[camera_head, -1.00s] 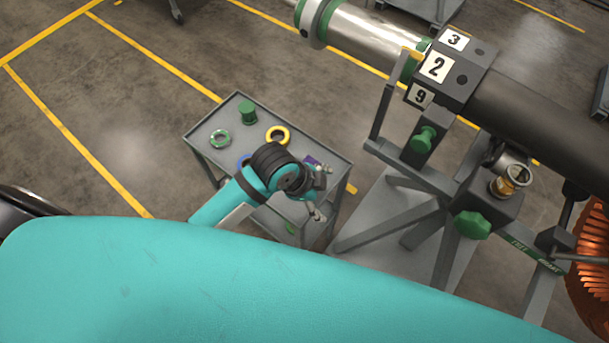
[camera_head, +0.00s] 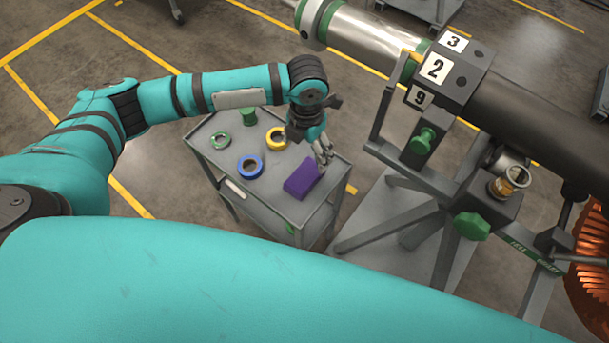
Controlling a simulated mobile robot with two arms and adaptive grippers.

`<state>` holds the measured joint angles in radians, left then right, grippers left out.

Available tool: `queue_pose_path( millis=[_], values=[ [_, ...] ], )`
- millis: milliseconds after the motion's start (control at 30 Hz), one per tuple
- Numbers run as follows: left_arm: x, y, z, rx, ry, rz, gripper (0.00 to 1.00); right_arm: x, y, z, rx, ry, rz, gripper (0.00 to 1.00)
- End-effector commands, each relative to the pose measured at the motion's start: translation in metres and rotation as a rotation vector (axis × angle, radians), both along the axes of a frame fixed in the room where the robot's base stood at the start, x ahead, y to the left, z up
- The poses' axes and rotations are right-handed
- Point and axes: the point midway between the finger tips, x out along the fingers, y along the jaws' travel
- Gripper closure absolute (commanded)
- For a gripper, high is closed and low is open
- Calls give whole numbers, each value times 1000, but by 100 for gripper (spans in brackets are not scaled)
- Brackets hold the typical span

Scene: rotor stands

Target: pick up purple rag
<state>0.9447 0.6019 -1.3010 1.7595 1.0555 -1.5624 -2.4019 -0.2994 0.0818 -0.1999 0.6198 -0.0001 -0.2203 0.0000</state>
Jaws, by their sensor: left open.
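The purple rag (camera_head: 300,180) is a folded block on the top of the grey cart (camera_head: 262,198), near its right front corner. My left gripper (camera_head: 325,158) is open and hangs over the right part of the cart, just above and beyond the rag's far right end. The fingers point down. No contact with the rag can be made out. My right gripper is not in view.
Right of the cart stands a grey rotor stand (camera_head: 400,215) carrying a large dark shaft (camera_head: 530,115). Floor to the left is clear.

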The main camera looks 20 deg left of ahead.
Motion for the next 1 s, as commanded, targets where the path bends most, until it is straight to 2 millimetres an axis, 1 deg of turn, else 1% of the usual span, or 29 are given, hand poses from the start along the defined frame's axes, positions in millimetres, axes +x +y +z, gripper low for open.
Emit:
queue_pose_path(
  millis=[33,100,300,400,600,767,833,900,1000],
  values=[
    [-2,0,-11,2,5,2,12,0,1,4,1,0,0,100],
    [-1,0,-26,0,4,2,12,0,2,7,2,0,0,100],
    [-1,0,-65,-1,1,2,12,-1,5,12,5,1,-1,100],
    [-1,0,-77,0,0,2,12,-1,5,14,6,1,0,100],
    [-1,0,-89,-1,0,2,12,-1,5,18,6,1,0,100],
    [-2,4,-112,0,1,3,12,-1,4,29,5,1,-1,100],
    [-2,3,-123,-2,1,2,12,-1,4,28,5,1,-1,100],
    [-2,4,-130,-1,-1,3,12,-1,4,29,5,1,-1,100],
    [-1,4,-136,-2,-2,2,12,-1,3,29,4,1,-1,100]
  ],
)
